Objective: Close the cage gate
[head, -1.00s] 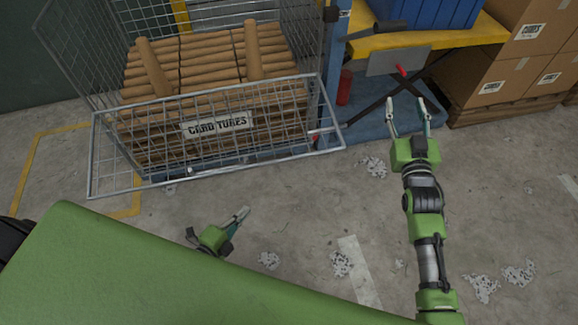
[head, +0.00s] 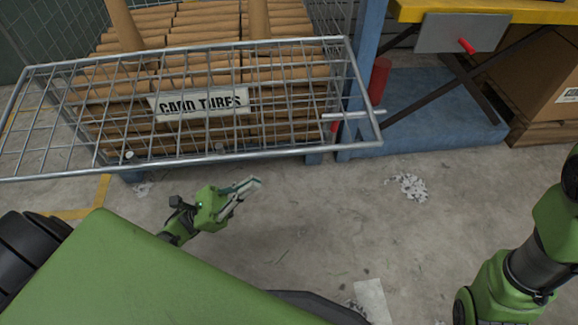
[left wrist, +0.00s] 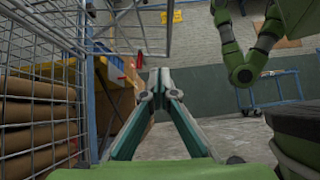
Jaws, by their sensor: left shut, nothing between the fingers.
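The cage gate (head: 290,96), a grey wire-mesh panel, spans the front of the cage of brown card tubes (head: 190,25). Its frame appears to stand out from the cage front; the exact gap is hard to judge. A bar with a red end (head: 346,115) is at its right end. In the left wrist view the gate's frame (left wrist: 168,35) hangs at upper left. My left gripper (head: 250,187) is shut and empty, just below the gate's lower rail in the picture, with no contact visible. Its closed fingers also show in the left wrist view (left wrist: 159,80). My right gripper is out of view.
A blue post (head: 368,50) and a red cylinder (head: 379,80) stand right of the gate. A yellow-topped table (head: 480,11) and a cardboard box (head: 530,80) are at right. Paper scraps (head: 411,187) lie on the mostly clear concrete floor.

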